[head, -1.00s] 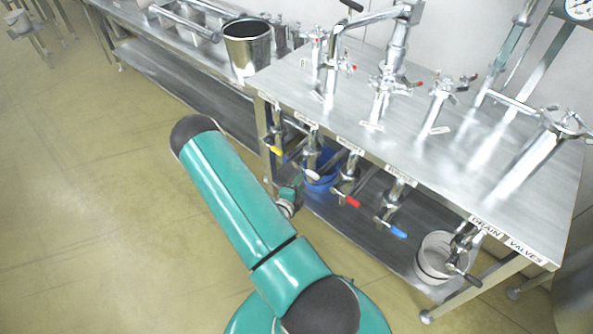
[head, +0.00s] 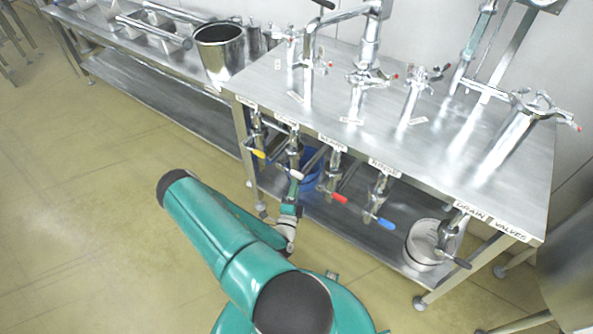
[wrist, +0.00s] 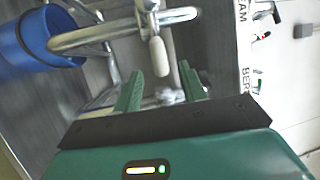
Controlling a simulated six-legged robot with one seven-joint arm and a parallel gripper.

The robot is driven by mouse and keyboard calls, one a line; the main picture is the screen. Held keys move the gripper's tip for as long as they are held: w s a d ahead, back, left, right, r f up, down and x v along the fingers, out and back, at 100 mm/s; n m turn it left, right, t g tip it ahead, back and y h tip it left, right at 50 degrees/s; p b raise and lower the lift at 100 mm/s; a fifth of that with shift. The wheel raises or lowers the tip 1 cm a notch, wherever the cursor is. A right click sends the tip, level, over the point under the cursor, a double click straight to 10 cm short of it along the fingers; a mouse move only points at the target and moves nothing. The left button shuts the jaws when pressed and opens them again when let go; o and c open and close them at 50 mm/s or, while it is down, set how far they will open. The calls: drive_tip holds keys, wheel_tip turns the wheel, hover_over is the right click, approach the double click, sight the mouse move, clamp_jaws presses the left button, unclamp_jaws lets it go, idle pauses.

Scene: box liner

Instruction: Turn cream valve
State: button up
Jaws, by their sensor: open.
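The cream valve has a pale cream lever (head: 296,174), on a steel pipe under the front edge of the steel bench, between the yellow and red levers. In the wrist view the cream lever (wrist: 158,58) points down toward my gripper. My gripper (wrist: 162,83) is open, with its two green fingers either side of the line of the lever; the lever's tip lies near or between the fingertips. I cannot tell whether a finger touches it. In the head view my gripper (head: 293,190) is small, just below the lever, and partly hidden by my arm.
Yellow (head: 259,153), red (head: 334,198), blue (head: 384,223) and dark (head: 457,262) levers hang along the same edge. Open floor lies left.

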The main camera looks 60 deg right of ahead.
drive_tip(key=x, duration=0.7)
drive_tip(key=shift+w+d, duration=0.2)
drive_tip(key=shift+d, duration=0.15)
drive_tip(key=shift+r, duration=0.15)
clamp_jaws()
